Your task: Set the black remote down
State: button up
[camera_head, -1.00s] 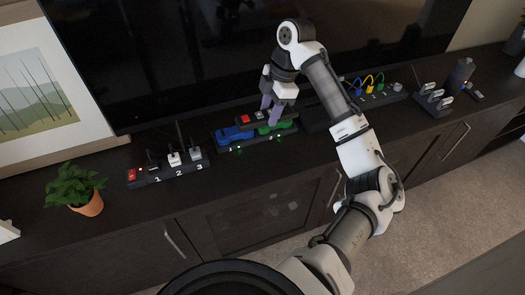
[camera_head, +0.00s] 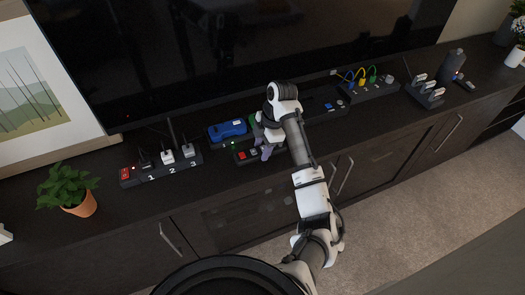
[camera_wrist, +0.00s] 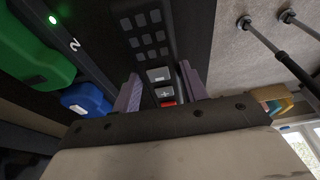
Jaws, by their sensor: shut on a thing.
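The black remote (camera_head: 246,154) has red and pale buttons and is between the fingers of my gripper (camera_head: 266,150). In the head view it is along the front of the dark cabinet top, in front of the blue and green devices. In the wrist view the remote (camera_wrist: 150,45) runs lengthwise away from my gripper (camera_wrist: 162,92), with a finger on each side and a dark keypad at its far part. My gripper is shut on it. I cannot tell whether its underside touches the cabinet top. My wrist hides part of it in the head view.
A blue device (camera_head: 227,130) and a green device (camera_wrist: 30,50) sit in a lit dock behind the remote. A numbered power strip (camera_head: 165,168) and a plant (camera_head: 68,188) stand left. The cabinet's front edge is close, with carpet (camera_head: 400,208) beyond.

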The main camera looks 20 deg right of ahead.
jog(key=shift+f, duration=0.95)
jog(key=shift+f, duration=0.15)
jog(key=o, duration=1.1)
jog(key=shift+c, duration=0.2)
